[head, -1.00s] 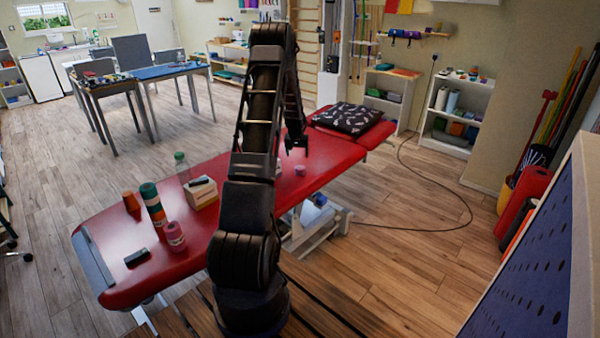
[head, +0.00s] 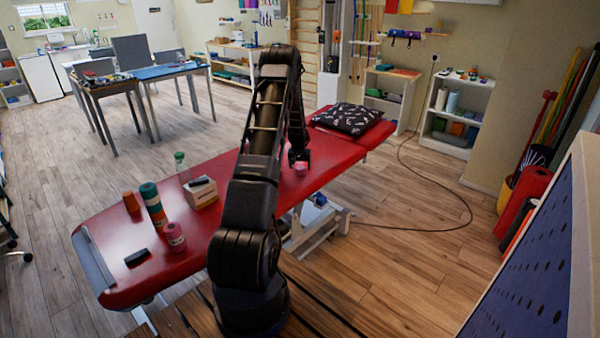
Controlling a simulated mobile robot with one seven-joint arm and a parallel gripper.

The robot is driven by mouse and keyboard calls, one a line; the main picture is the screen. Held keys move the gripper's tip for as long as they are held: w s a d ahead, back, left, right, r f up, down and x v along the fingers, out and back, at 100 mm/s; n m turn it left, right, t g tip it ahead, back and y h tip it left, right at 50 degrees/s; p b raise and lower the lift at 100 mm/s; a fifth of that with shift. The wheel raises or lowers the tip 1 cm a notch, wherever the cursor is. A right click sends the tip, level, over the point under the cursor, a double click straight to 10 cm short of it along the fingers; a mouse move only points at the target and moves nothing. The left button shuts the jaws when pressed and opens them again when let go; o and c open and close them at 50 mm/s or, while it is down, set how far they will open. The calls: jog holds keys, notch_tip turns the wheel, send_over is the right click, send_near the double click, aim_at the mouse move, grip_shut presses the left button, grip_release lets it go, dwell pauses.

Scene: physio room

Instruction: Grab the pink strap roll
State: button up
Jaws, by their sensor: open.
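A small pink roll (head: 300,170) lies on the red treatment table, right of my arm. My gripper (head: 299,161) is open, close above this roll and partly overlapping it in the picture. I cannot tell whether the fingers are around it or touching it. A taller pink roll (head: 175,238) stands near the table's left end, well away from the gripper.
The red treatment table (head: 110,235) also holds an orange cup-like item (head: 131,203), a green and orange stack (head: 153,204), a dark block (head: 137,257), a light box (head: 201,194), a clear bottle (head: 181,165) and a patterned pillow (head: 347,118).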

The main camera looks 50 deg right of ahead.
jog(key=x, duration=0.2)
jog(key=shift+f, duration=0.25)
jog(key=c, duration=1.1)
